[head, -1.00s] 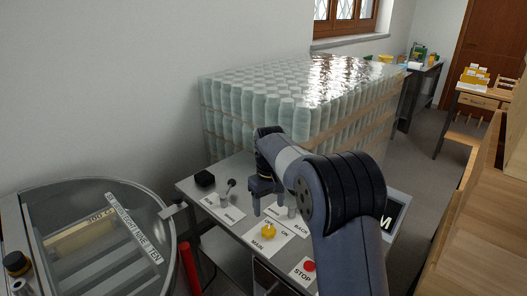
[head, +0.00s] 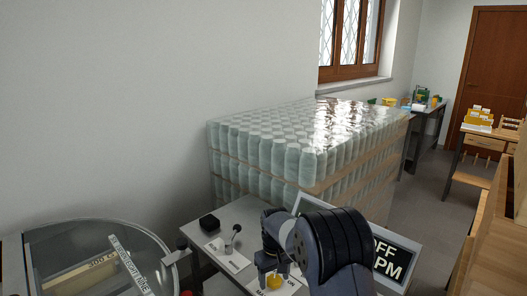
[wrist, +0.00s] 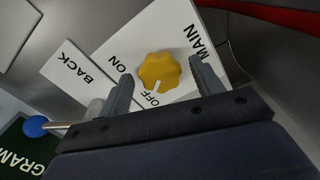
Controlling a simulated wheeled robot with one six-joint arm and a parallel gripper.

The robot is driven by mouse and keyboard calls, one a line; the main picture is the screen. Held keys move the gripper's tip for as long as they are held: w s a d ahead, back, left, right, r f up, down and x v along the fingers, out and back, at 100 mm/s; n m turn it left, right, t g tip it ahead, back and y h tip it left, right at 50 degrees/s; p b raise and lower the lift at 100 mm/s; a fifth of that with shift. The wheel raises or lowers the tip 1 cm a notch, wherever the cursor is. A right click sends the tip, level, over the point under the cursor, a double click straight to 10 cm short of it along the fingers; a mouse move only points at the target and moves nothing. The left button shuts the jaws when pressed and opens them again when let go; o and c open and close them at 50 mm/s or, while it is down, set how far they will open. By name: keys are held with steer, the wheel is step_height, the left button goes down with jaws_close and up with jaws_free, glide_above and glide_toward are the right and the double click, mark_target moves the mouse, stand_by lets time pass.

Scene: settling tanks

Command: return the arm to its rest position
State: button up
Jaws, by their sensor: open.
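My gripper (head: 267,264) is over the control panel, its arm bent down from the right in the head view. In the wrist view its two open fingers (wrist: 160,75) stand on either side of the yellow main knob (wrist: 160,70), with nothing held between them. I cannot tell how far the fingertips are from the panel. The knob's white mark points toward the word OFF. The knob also shows in the head view (head: 271,280), just below the gripper.
A black box (head: 209,222) and a lever (head: 235,230) stand on the panel's left. A display (head: 396,256) reading OFF RPM is behind my arm. Wrapped jars (head: 300,150) stand behind the panel. A round glass-lidded machine (head: 95,262) is at lower left, wooden furniture (head: 490,230) at right.

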step_height(320, 180, up, 11)
step_height(320, 180, down, 11)
steer(key=shift+f, duration=0.1)
steer(key=shift+m, duration=0.7)
steer(key=m+p, duration=0.1)
steer(key=m, duration=0.4)
steer(key=m+p, duration=0.1)
steer(key=m, duration=0.3)
steer(key=shift+r, duration=0.2)
steer(key=m+p, duration=0.1)
steer(key=m, duration=0.2)
step_height(320, 180, up, 9)
steer(key=b, duration=0.1)
steer(key=shift+r, duration=0.1)
